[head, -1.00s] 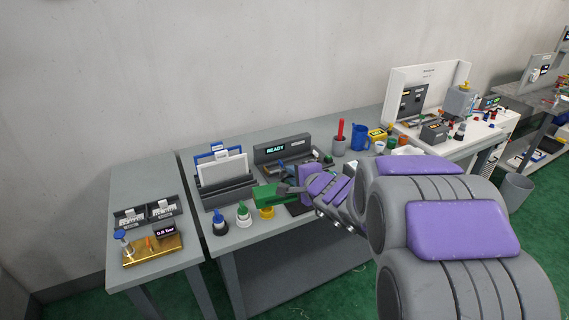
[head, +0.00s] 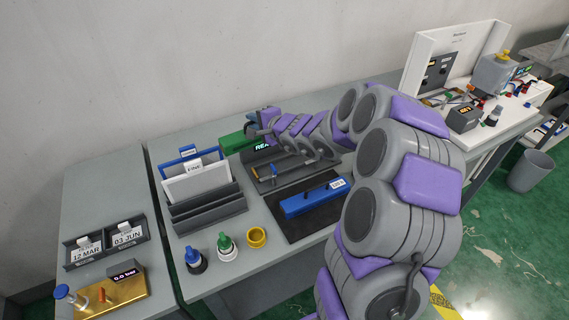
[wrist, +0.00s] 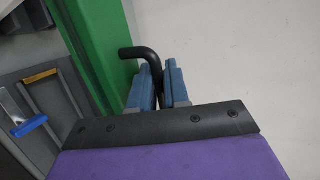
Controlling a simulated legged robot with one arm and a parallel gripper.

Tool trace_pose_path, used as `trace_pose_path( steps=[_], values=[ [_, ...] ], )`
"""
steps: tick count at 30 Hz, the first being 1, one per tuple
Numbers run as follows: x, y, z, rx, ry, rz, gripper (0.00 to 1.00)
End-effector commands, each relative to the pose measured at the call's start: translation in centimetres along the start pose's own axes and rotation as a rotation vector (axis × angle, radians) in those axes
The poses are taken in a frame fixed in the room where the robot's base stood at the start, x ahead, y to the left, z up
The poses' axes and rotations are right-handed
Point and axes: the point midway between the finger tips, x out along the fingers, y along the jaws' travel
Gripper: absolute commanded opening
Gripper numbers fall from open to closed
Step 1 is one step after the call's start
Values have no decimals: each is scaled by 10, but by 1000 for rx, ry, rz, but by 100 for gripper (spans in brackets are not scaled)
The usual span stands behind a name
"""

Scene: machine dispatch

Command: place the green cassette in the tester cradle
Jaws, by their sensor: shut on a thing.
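My gripper (head: 258,126) is shut on the black handle of the green cassette (head: 232,142). In the wrist view the blue finger pads of my gripper (wrist: 160,88) close around that bent handle, with the green cassette (wrist: 98,40) to the left. The cassette is at the back of the tester, near its display panel; the head view does not clearly show its height. The grey tester cradle (head: 280,185) stands on the bench, its READY display partly covered by my arm. An orange lever and a blue lever (wrist: 22,122) show on it in the wrist view.
A blue cassette (head: 312,199) lies on a black mat (head: 297,229) in front of the tester. A file rack (head: 207,207) with upright cards stands to the left. Blue, green and yellow caps (head: 257,237) line the front. A brass fixture (head: 112,294) sits far left.

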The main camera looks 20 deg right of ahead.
Motion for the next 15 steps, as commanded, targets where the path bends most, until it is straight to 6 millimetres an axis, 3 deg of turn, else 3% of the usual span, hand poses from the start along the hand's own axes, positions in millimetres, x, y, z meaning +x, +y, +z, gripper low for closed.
trace_pose_path(
  steps=[1,6,10,15],
  values=[
    [2,12,-26,11,23,-3,0],
    [-1,44,-80,11,75,8,0],
    [-2,56,-99,7,97,12,0],
    [5,83,-105,8,102,18,0]
  ],
)
